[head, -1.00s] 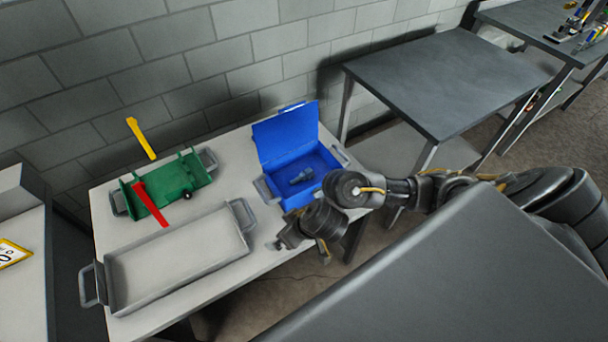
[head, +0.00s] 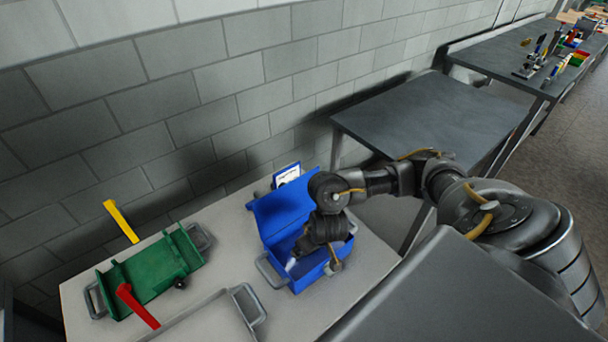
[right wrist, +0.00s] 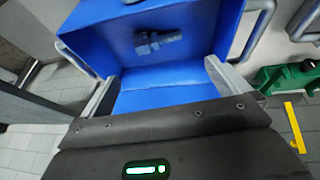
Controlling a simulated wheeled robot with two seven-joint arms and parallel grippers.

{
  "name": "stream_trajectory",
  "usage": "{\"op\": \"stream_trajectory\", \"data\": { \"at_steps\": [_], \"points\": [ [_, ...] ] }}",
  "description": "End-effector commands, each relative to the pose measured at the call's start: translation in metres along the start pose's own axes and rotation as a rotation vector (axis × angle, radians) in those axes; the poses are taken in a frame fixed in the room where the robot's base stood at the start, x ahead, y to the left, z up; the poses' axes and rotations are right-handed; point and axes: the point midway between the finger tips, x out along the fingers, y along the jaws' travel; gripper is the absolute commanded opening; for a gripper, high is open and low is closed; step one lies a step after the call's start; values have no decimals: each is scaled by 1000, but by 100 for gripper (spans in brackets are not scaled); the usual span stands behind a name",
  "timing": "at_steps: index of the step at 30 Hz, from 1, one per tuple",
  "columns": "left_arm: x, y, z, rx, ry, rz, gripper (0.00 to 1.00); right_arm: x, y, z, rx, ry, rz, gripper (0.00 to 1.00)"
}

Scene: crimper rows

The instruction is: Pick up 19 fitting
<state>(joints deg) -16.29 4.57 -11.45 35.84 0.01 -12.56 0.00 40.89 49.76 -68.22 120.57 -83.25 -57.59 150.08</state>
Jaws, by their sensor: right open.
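The fitting (right wrist: 157,40), a dark grey threaded piece with a hex part, lies in the blue box (head: 279,212), which has its lid up. In the right wrist view it lies on the blue surface (right wrist: 205,20), beyond my fingertips and apart from them. In the head view my arm hides the fitting or makes it hard to tell. My right gripper (head: 314,264) is over the box, pointing down into it. In the right wrist view its two pale fingers (right wrist: 162,72) are spread wide with nothing between them. My left gripper is in no view.
A grey tray (head: 215,318) is in front on the white table (head: 235,225). A dark, empty table (head: 430,115) is at the right, near my arm.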

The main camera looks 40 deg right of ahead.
Motion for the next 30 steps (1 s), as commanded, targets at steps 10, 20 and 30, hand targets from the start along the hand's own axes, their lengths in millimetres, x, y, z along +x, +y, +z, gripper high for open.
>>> {"op": "stream_trajectory", "data": {
  "at_steps": [10,20,30],
  "points": [
    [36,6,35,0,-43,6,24,46,-6,-1,-8,1,-5,100],
    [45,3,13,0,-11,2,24,58,-4,-2,-8,2,-4,100],
    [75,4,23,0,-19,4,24,104,1,4,-6,1,-3,100]
  ]
}}
